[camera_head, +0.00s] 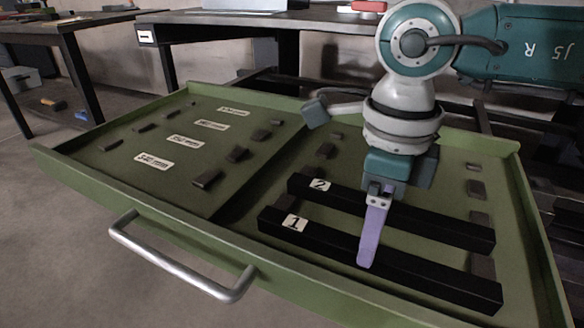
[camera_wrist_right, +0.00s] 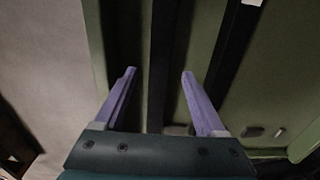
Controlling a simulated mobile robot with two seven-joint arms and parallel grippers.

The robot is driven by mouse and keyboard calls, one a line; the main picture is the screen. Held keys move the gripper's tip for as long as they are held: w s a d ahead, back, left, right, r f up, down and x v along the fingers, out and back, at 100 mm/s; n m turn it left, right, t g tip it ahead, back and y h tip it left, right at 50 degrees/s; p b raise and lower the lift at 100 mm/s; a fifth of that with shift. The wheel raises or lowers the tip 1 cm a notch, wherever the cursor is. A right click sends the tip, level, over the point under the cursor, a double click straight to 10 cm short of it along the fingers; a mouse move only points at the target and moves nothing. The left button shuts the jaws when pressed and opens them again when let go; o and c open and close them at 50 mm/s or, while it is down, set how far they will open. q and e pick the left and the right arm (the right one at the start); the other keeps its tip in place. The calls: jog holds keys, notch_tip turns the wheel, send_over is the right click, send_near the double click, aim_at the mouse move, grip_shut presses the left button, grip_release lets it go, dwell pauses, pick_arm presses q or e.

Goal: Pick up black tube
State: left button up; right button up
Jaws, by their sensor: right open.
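Two long black tubes lie parallel on supports in the right part of an open green drawer (camera_head: 200,227). The nearer tube (camera_head: 430,278) has a white label "1", and the farther tube (camera_head: 445,228) has a label "2". My right gripper (camera_head: 367,262) points down over the nearer tube, its purple finger covering a piece of it. In the right wrist view the two fingers (camera_wrist_right: 158,74) are apart and empty, with the nearer tube (camera_wrist_right: 162,50) running between them and the farther tube (camera_wrist_right: 236,50) to the right. I cannot tell how far the fingertips reach down. My left gripper is not in view.
The drawer's left part holds labels and small dark blocks (camera_head: 207,178). A metal handle (camera_head: 180,265) sticks out from the drawer front. A dark table (camera_head: 225,17) stands behind, and another table (camera_head: 60,25) stands at the far left. Bare floor lies in front.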

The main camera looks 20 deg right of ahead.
notch_tip(320, 180, down, 3)
jog(key=shift+b, duration=0.35)
jog(key=shift+c, duration=0.3)
grip_shut()
jog(key=shift+r, duration=0.15)
dwell(0.6)
